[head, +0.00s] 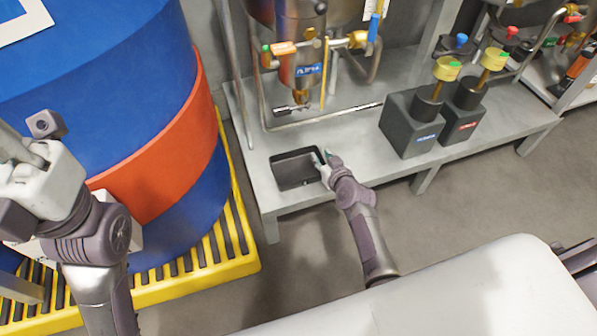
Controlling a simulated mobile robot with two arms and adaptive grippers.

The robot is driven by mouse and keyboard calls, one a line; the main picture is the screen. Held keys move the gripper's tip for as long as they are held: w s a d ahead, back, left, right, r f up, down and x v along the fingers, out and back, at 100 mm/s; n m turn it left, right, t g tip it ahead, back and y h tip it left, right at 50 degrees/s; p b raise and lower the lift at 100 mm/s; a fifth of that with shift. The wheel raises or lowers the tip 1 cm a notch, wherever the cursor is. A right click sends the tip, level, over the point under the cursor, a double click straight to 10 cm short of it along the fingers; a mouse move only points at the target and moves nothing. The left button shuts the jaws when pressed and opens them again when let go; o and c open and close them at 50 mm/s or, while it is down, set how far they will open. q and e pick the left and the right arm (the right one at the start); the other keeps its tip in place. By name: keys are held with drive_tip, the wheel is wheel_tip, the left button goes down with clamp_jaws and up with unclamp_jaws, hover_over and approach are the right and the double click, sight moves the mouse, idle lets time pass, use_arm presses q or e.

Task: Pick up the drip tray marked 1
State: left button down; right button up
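The drip tray (281,175) is a dark, shallow rectangular tray on the grey bench top at its left end, near the front edge. No number can be read on it. My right gripper (323,158) is at the tray's right wall, with its pale, greenish fingertips at the rim. I cannot tell whether they are closed on the wall. My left arm is at the left edge in front of the blue drum; its hand end is partly cut off, and its fingers cannot be made out clearly.
A steel vessel with a valve (303,75) and pipes stands behind the tray. Two dark pump blocks (408,125) with yellow tops stand to the right. A blue and red drum (165,165) on a yellow pallet (238,255) is at the left.

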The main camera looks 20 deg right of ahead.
drive_tip(key=shift+c, duration=0.3)
clamp_jaws()
drive_tip(key=shift+r, duration=0.15)
